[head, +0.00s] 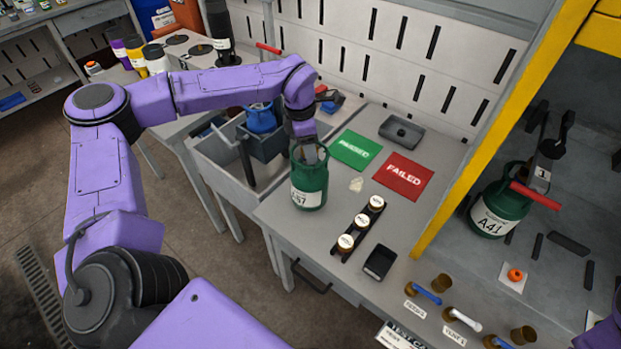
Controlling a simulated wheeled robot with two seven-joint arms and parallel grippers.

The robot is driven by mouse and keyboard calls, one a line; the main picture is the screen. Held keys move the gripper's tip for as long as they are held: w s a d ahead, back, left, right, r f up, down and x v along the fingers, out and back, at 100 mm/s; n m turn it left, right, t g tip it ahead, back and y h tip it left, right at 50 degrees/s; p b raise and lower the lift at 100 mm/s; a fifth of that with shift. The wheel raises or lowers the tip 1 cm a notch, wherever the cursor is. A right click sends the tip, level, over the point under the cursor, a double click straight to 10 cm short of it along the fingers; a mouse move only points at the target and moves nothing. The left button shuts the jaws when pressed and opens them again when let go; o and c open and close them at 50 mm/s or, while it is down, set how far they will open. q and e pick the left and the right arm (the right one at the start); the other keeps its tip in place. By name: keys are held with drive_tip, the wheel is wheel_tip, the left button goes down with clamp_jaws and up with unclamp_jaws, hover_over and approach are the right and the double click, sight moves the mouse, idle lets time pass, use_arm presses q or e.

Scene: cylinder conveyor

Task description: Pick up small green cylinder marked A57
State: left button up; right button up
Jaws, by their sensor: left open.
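A small green cylinder (310,196) with a white label ending in "57" stands upright on the grey workbench (268,212), near its left edge. My left gripper (311,153) reaches down from above to the top of this cylinder. Its fingers are open and sit at the collar, partly hidden by the rim, so I cannot tell whether they touch it. A second green cylinder marked A41 (497,212) stands at the right in a grey bay, with a red-handled fitting above it. My right gripper does not show.
A green PASSED mat (355,149) and a red FAILED mat (403,175) lie behind. A yellow post (487,130) divides bench from bay. Grey bins (222,150) stand left.

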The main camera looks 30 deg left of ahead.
use_arm(q)
drive_tip(key=shift+s+a+f, duration=0.1)
drive_tip(key=shift+s+f, duration=0.1)
drive_tip(key=shift+s, duration=0.05)
clamp_jaws()
drive_tip(key=shift+w+r, duration=0.15)
drive_tip(key=shift+r, duration=0.05)
drive_tip(key=shift+f, duration=0.1)
drive_tip(key=shift+w, duration=0.1)
